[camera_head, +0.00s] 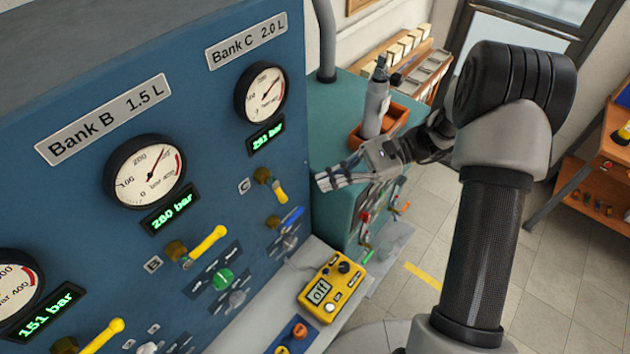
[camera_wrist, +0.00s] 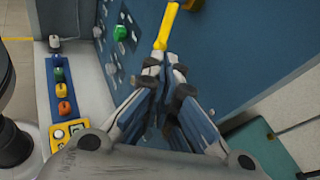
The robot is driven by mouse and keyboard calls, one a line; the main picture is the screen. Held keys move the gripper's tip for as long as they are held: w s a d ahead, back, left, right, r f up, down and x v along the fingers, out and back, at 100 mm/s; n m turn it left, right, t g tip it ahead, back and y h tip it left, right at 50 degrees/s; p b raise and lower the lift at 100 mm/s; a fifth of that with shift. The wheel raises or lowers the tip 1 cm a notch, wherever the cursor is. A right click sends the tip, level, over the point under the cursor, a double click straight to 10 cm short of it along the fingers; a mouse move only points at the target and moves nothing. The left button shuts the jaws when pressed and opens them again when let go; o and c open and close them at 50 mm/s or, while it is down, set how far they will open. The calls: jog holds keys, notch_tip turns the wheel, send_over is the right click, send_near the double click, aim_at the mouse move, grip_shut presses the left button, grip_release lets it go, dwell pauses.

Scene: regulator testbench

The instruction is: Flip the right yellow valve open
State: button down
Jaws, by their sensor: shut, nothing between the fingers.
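The right yellow valve (camera_head: 279,191) sits on the blue panel below the Bank C gauge, with a brass body and a short-looking yellow handle slanting down to the right. My gripper (camera_head: 323,181) is shut and empty, to the right of this valve and apart from it in the head view. In the wrist view, my gripper (camera_wrist: 165,62) has its fingertips together, close below a yellow handle (camera_wrist: 168,22) in the picture. I cannot tell for sure which valve that handle belongs to, or whether the fingers touch it.
The Bank B yellow valve (camera_head: 208,243) and another yellow handle (camera_head: 102,336) lie further left. A blue handle (camera_head: 291,216) is below the right valve. A yellow meter (camera_head: 333,288) rests on the grey shelf. A teal cabinet (camera_head: 335,116) stands right of the panel.

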jog(key=s+v, duration=0.1)
jog(key=v, duration=0.5)
jog(key=shift+w+d, duration=0.4)
jog(key=shift+w, duration=0.05)
jog(key=shift+f, duration=0.1)
